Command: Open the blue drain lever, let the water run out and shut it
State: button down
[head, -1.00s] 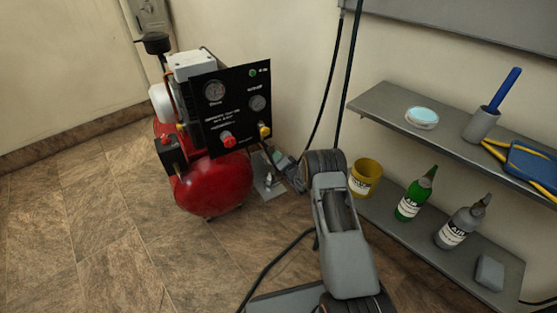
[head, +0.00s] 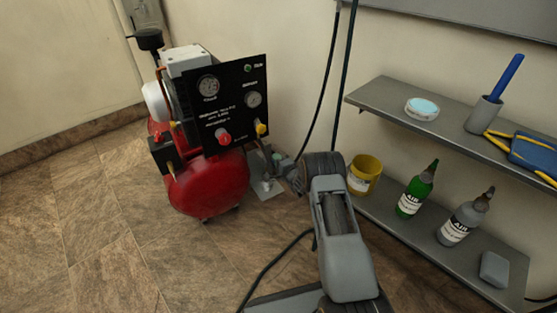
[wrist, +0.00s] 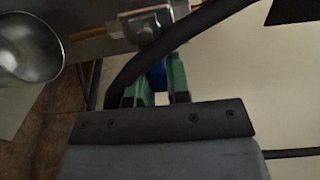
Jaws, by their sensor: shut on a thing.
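The blue drain lever (wrist: 157,72) shows as a small blue patch between the green fingers of my gripper (wrist: 158,82) in the wrist view. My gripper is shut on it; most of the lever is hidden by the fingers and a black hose. A silver valve fitting (wrist: 147,22) sits just above the fingers in that view. A round metal cup (wrist: 32,48) is at the upper left, apart from the fingers. In the head view my gripper is small and partly hidden at the lower right of the red compressor tank (head: 208,186). I cannot see running water.
A black gauge panel (head: 226,104) with red and yellow knobs stands above the tank. Right of my arm, a lower shelf (head: 400,232) holds a yellow cup (head: 364,177), a green bottle (head: 417,190) and a grey bottle (head: 466,218). The floor at left is clear.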

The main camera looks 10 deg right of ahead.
dwell(0.4)
jog(key=c, duration=1.1)
grip_release()
jog(key=p+v, duration=0.4)
jog(key=v, duration=0.9)
jog(key=shift+s+d+p, duration=0.1)
jog(key=shift+s+p, duration=0.25)
jog(key=shift+p, duration=0.05)
notch_tip(320, 180, up, 37)
jog(key=s+n+g+h+p, duration=0.1)
jog(key=n+g+h+p, duration=0.55)
jog(key=p, duration=1.15)
jog(key=s+a+r+n+g+p, duration=0.2)
jog(key=s+r+p, duration=0.3)
jog(key=s+r, duration=0.3)
jog(key=s+a+r+n+g+p, duration=0.2)
jog(key=s+r+p, duration=0.3)
jog(key=s+r, duration=0.3)
jog(key=s+a+r+n+g+y+p, duration=0.1)
jog(key=s+a+r+n+g+p, duration=0.1)
jog(key=s+r, duration=0.7)
jog(key=shift+s+a+n+g+p, duration=0.1)
jog(key=shift+s+n+g+p, duration=0.45)
jog(key=shift+s+n+p, duration=0.75)
